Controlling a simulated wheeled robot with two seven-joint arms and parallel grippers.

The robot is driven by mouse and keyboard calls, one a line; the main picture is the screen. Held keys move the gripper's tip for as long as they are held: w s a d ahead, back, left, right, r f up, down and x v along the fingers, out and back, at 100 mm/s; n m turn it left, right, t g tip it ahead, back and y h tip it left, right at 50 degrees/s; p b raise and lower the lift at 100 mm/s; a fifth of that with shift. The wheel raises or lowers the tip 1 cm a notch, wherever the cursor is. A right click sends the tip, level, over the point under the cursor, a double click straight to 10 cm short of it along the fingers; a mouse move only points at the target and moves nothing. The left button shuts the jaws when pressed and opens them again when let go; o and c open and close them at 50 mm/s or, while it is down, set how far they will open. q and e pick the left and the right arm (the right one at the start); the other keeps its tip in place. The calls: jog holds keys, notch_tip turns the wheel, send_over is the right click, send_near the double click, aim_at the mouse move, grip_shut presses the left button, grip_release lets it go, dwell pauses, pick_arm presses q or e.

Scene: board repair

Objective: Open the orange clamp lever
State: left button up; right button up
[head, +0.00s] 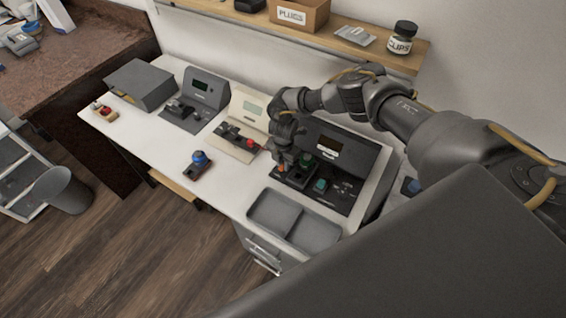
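A small patch of orange, which looks like the orange clamp lever (282,168), shows on the dark test station (338,190) at the right of the white bench. My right gripper (284,159) points down right at the lever and partly covers it. I cannot tell whether its fingers are open or shut, or whether they touch the lever. A green part (305,159) and a green button (320,185) are beside it on the station. My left gripper is not in view.
An empty grey two-part tray (294,222) lies in front of the station. A cream station (240,118) with red parts, a blue-knobbed device (198,165) and a grey station (195,100) stand to the left. A wooden shelf (345,48) runs above.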

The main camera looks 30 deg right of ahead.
grip_shut()
jog(key=shift+s+d+n, duration=0.15)
jog(key=shift+s+n, duration=0.1)
jog(key=shift+n, duration=0.45)
jog(key=o, duration=0.7)
grip_release()
jog(key=shift+r+b, duration=1.2)
jog(key=shift+r, duration=4.2)
